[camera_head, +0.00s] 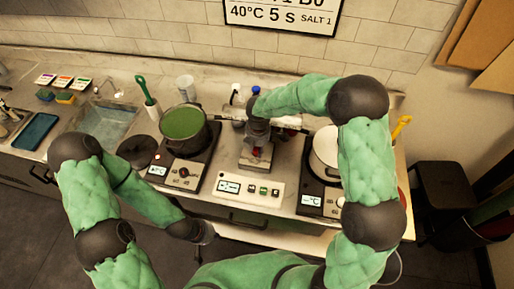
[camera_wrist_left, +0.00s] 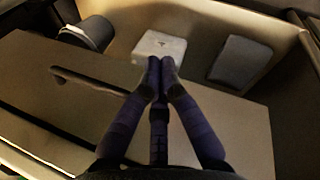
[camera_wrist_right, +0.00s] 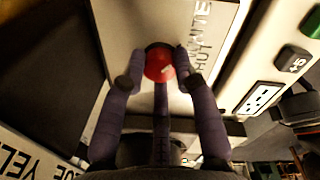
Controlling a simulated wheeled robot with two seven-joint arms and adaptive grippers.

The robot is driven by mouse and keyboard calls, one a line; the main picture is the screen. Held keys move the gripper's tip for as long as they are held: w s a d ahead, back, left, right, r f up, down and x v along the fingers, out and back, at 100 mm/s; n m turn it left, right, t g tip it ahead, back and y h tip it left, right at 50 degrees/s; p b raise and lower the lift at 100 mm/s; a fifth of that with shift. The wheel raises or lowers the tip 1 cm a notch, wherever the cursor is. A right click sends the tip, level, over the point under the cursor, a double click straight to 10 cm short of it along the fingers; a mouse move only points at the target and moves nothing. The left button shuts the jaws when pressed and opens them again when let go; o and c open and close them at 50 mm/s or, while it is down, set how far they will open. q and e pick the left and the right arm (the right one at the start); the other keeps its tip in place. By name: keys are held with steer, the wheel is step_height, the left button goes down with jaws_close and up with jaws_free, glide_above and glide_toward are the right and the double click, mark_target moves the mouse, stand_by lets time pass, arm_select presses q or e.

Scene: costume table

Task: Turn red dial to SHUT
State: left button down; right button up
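The red dial (camera_wrist_right: 159,65) sits on a pale panel in the right wrist view, between the two fingers of my right gripper (camera_wrist_right: 160,58). The fingertips are at its two sides and appear to touch it. In the head view the red dial (camera_head: 257,152) is a small red spot under my right gripper (camera_head: 257,138), at the middle device. The dial's pointer and a SHUT mark cannot be made out. My left gripper (camera_wrist_left: 160,62) has its fingertips together and is empty, low in front of the counter; it also shows in the head view (camera_head: 208,234).
A pot of green liquid (camera_head: 184,124) stands on a hot plate left of the device. A white pot (camera_head: 325,152) stands on another at right. A white control box (camera_head: 250,189) lies in front. A sink (camera_head: 108,120) is at left. Panel lettering shows beside the dial.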

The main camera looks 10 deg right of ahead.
jaws_close()
steer(key=m+b, duration=0.1)
steer(key=m, duration=0.2)
steer(key=shift+m, duration=0.3)
steer(key=m+b, duration=0.1)
steer(key=m, duration=0.4)
steer(key=shift+a+b, duration=0.1)
steer(key=shift+b, duration=0.3)
steer(key=shift+h, duration=0.3)
steer(key=o, duration=0.9)
jaws_free()
steer(key=shift+c, duration=0.2)
